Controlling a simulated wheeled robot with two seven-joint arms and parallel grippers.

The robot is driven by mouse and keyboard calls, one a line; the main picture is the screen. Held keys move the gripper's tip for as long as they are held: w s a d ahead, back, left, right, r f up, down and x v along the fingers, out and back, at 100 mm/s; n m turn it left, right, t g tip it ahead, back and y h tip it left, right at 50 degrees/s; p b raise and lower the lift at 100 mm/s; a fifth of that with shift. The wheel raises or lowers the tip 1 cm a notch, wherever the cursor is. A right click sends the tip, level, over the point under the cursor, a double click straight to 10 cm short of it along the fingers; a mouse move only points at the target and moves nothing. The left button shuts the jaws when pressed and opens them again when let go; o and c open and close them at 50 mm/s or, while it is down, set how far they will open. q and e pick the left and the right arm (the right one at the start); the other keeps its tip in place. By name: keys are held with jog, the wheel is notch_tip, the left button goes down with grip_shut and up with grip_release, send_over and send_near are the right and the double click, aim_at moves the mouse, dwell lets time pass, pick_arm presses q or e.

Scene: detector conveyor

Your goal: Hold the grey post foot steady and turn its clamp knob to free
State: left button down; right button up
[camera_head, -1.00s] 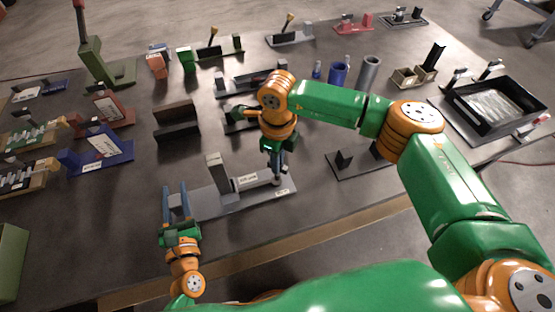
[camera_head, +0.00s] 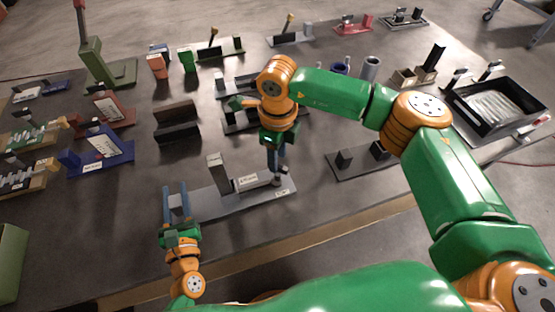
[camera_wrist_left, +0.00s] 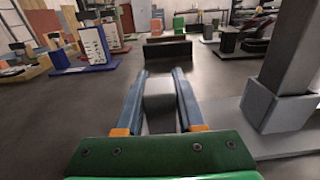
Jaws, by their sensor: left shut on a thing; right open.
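The grey post foot (camera_head: 208,207) is a flat grey plate near the table's front edge. An upright grey post (camera_head: 216,172) and a labelled block (camera_head: 252,181) stand on it. My left gripper (camera_head: 177,203) is at the plate's left end. In the left wrist view its blue fingers (camera_wrist_left: 160,92) are shut on a grey block (camera_wrist_left: 159,97) of the foot, with the post (camera_wrist_left: 297,55) to the right. My right gripper (camera_head: 278,172) points down over the plate's right end, open around or beside the small clamp knob (camera_head: 277,181); its fingers partly hide the knob.
A black fixture (camera_head: 178,131) and blue tray (camera_head: 115,158) stand behind and left. A dark plate with black blocks (camera_head: 345,160) lies to the right. My right arm spans above the table. The table's front edge is close to the foot.

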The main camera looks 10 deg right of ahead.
aim_at(278, 174)
notch_tip(278, 174, up, 9)
jog(key=shift+r, duration=0.15)
notch_tip(278, 174, down, 12)
jog(key=shift+f, duration=0.1)
grip_shut()
dwell(0.4)
